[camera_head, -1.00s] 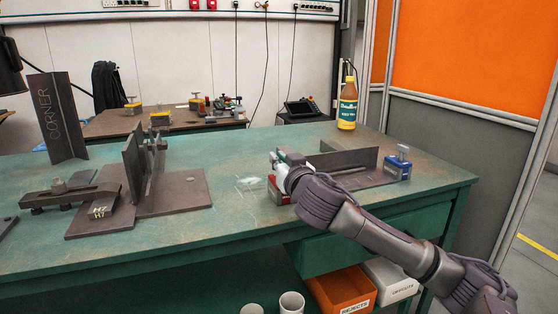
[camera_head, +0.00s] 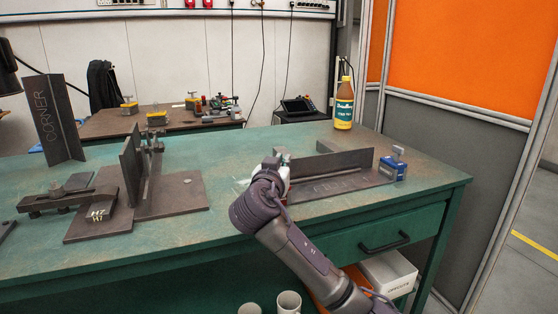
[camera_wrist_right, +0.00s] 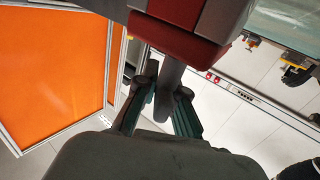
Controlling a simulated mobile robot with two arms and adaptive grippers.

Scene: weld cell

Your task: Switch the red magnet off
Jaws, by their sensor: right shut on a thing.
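The red magnet (camera_wrist_right: 178,36) shows as a red and grey block at the top of the right wrist view. Its grey handle (camera_wrist_right: 171,82) comes down between the fingers of my right gripper (camera_wrist_right: 168,92), which is shut on it. In the head view my right gripper (camera_head: 273,166) is at the left end of the angle-iron workpiece (camera_head: 335,172). There my wrist hides nearly all of the red magnet. I cannot tell the handle's on or off position. My left gripper is not in view.
A blue magnet (camera_head: 392,171) stands at the right end of the workpiece. A yellow-brown bottle (camera_head: 344,105) stands behind it. A steel fixture plate (camera_head: 180,193) with upright plates and a clamp lies left on the green bench (camera_head: 228,222). Bins sit below.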

